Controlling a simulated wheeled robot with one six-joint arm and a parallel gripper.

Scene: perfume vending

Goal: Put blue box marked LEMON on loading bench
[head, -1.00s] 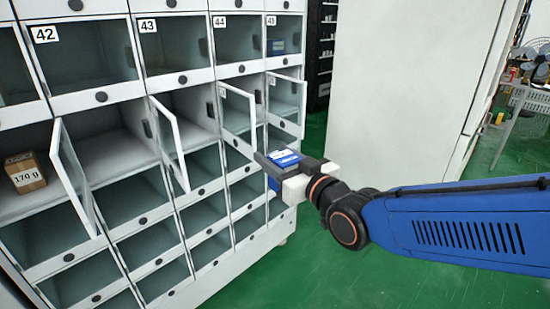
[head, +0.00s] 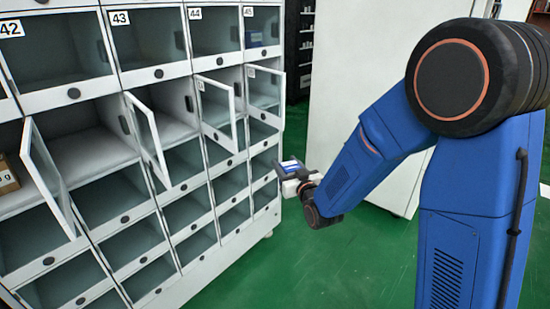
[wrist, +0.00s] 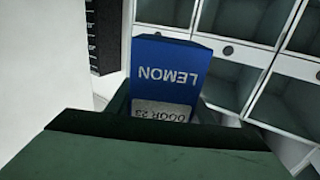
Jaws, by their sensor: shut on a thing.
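The blue box (wrist: 168,75) marked LEMON shows upside down in the wrist view, with a pale label below the word. My gripper (head: 289,171) is shut on it and holds it in the air, just right of the locker cabinet. In the head view the box (head: 290,164) is small and partly hidden by the jaws. In the wrist view dark jaw parts cover its lower end. I cannot make out a loading bench in these frames.
The white locker cabinet (head: 147,268) fills the left, with several small doors (head: 147,140) standing open. A brown box (head: 7,177) lies in a compartment at far left. A tall white panel (head: 345,70) stands behind my arm. Green floor (head: 290,255) is clear in front.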

